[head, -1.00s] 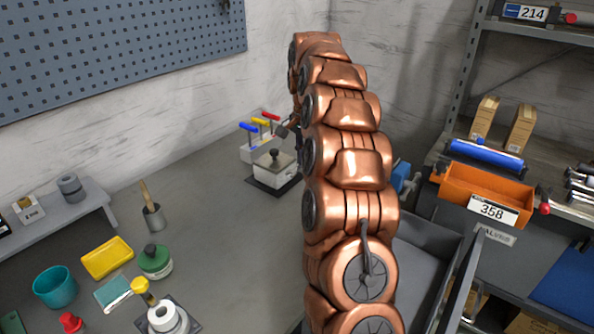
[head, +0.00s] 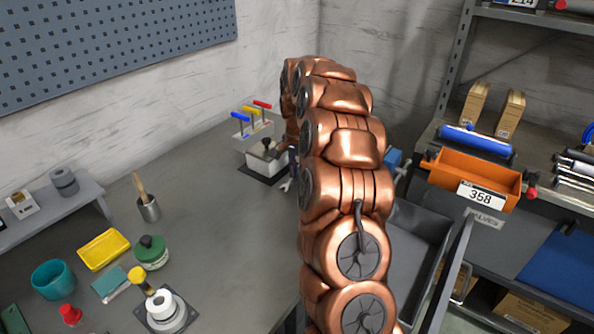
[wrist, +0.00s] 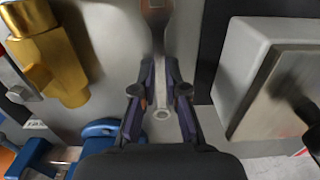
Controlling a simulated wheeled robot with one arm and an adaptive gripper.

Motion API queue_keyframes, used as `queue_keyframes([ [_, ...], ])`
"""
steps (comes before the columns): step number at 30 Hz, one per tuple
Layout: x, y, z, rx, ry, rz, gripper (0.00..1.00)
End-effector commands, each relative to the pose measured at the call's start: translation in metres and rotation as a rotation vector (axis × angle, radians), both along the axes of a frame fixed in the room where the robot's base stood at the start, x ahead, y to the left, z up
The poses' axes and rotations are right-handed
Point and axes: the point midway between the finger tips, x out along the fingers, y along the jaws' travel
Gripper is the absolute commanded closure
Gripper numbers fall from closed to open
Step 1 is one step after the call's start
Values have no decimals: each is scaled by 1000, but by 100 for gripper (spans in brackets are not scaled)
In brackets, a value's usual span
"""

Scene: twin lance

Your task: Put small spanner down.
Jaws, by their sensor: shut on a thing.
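The small spanner is held in my gripper. In the wrist view its ring end (wrist: 162,115) shows between the fingers, and a grey metal strip that looks like its shank runs up the picture. In the head view a small light jaw end (head: 286,186) shows just below the fingers, low over the grey workbench (head: 225,220). My gripper (wrist: 160,80) is shut on the spanner. In the head view my gripper (head: 292,165) is mostly hidden by my copper arm. I cannot tell whether the spanner touches the bench.
A white box with a black knob (head: 268,155) stands on a dark plate close to the gripper. Red, yellow and blue handles (head: 251,115) stand behind it. In the wrist view a brass part (wrist: 55,60) and a blue fitting (wrist: 100,135) are near. Bench left of the plate is clear.

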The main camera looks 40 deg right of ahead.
Motion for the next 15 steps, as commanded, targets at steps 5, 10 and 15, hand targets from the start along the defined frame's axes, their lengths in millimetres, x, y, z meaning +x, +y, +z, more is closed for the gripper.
queue_keyframes([
  [5, 0, 0, -3, 0, 0, 0, 100],
  [10, 0, 0, -3, 0, 0, 0, 76],
  [15, 0, 0, -3, 0, 0, 1, 63],
])
